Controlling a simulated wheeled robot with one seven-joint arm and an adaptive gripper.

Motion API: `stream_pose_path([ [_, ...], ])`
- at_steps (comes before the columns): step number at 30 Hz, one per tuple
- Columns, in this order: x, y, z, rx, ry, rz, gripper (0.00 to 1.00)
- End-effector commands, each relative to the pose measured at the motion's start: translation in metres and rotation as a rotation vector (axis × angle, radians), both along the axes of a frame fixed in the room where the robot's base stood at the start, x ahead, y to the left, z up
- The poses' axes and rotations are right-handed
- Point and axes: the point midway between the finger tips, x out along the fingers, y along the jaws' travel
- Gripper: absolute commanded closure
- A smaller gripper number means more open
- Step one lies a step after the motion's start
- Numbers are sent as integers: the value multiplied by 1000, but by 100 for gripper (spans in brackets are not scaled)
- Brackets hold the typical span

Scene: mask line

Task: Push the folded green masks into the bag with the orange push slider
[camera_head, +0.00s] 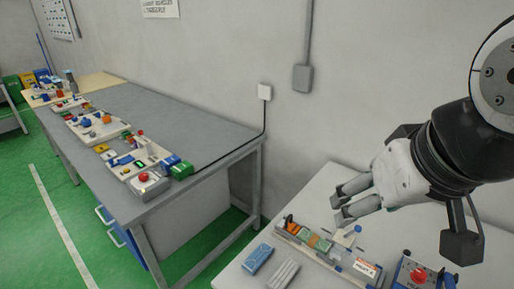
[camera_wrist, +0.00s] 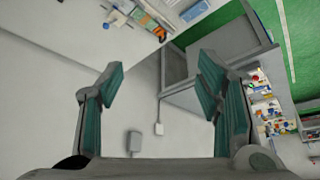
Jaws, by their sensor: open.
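My gripper (camera_head: 341,203) is open and empty, held above and behind the near table at the right. In the wrist view its two fingers (camera_wrist: 162,70) are wide apart with nothing between them. A narrow tray-like rig (camera_head: 334,262) lies below the gripper. The orange push slider (camera_head: 290,223) appears to be the orange piece at its left end; it shows small in the wrist view (camera_wrist: 160,33). Small green pieces (camera_head: 303,234), likely the folded masks, sit just right of it. An orange-tan piece (camera_head: 314,241) lies among them. I cannot clearly make out the bag.
A blue pack (camera_head: 257,258) and a white ridged pack (camera_head: 284,273) lie in front of the rig. A blue box with a red button (camera_head: 417,274) stands at its right. A long grey bench (camera_head: 205,125) with several small stations stands left. The wall is close behind.

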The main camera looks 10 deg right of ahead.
Motion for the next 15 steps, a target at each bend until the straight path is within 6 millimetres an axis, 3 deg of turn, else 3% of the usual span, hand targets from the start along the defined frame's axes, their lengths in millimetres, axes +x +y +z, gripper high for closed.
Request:
stream_pose_path([
  [3,0,0,0,0,0,0,41],
  [7,3,0,0,7,5,-5,68],
  [8,6,1,-1,13,9,-9,70],
  [11,23,3,-5,49,34,-34,70],
  [15,63,6,-16,129,90,-107,70],
])
